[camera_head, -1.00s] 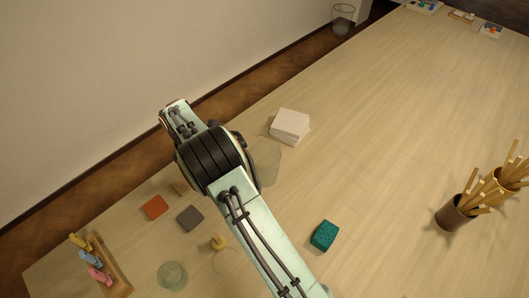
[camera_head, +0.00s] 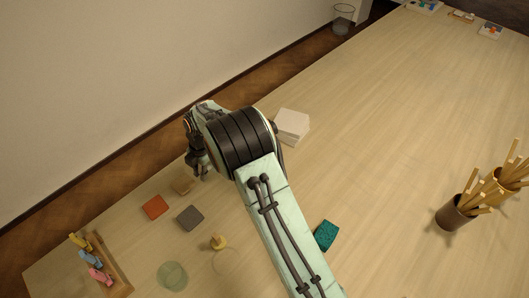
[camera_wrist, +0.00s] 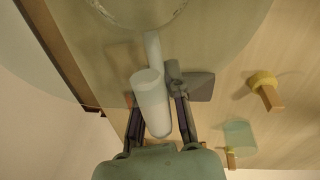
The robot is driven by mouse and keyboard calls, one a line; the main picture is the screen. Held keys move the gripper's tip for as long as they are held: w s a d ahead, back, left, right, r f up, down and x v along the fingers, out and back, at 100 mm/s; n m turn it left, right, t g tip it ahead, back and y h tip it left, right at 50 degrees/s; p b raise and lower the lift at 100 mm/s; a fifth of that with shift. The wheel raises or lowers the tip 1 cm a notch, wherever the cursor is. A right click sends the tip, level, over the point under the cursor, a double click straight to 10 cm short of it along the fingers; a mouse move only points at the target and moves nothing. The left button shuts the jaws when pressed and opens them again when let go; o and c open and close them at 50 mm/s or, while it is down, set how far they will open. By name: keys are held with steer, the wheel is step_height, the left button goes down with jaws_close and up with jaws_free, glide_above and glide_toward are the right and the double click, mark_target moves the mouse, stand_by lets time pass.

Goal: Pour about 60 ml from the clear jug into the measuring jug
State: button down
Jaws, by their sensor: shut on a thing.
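In the wrist view my gripper (camera_wrist: 158,102) is shut on the pale, cylindrical handle (camera_wrist: 151,92) of a see-through vessel, which I take as the clear jug (camera_wrist: 215,40). Its wide clear body fills the top of that view, with a paler rounded patch inside; I cannot tell its liquid level. In the head view my gripper (camera_head: 199,163) shows only partly, at the left of my arm, and the jug cannot be made out there. A greenish clear vessel (camera_head: 172,276) stands at the table's near left; I cannot tell whether it is the measuring jug.
Near the gripper lie an orange tile (camera_head: 155,207), a grey tile (camera_head: 190,217) and a yellow knobbed tool (camera_head: 218,242). A rack with coloured pegs (camera_head: 108,270) is at the left, a white stack (camera_head: 291,126) behind, a teal sponge (camera_head: 326,235) right of my arm.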

steer(key=d+r+t+y, duration=0.1)
steer(key=d+r+y, duration=0.3)
steer(key=r+y, duration=0.5)
steer(key=shift+s+y+b, duration=0.3)
steer(key=shift+y+b, duration=0.05)
steer(key=shift+y, duration=0.15)
steer(key=shift+d+r+t+y, duration=0.3)
steer(key=shift+r+y, duration=0.25)
steer(key=shift+y, duration=0.15)
steer(key=shift+d, duration=0.1)
steer(key=shift+s+d+r+y+b, duration=0.1)
steer(key=shift+r+y+b, duration=0.1)
steer(key=shift+y+b, duration=0.15)
steer(key=shift+s+d+r+y+b, duration=0.1)
steer(key=shift+d+r+y+b, duration=0.25)
steer(key=shift+d+b, duration=0.15)
steer(key=shift+d+r+y+b, duration=0.2)
steer(key=shift+d+y+b, duration=0.15)
steer(key=shift+b, duration=0.2)
stand_by(1.3)
steer(key=shift+w+a+f+h+p, duration=0.1)
steer(key=shift+a+f+h, duration=0.55)
steer(key=shift+h, duration=0.35)
steer(key=shift+w+a+f+h+p, duration=0.1)
steer(key=shift+a+f+h, duration=0.3)
steer(key=shift+f+h, duration=0.55)
steer(key=shift+a+f+h+p, duration=0.1)
steer(key=shift+a+f+h, duration=0.45)
steer(key=shift+h, duration=0.55)
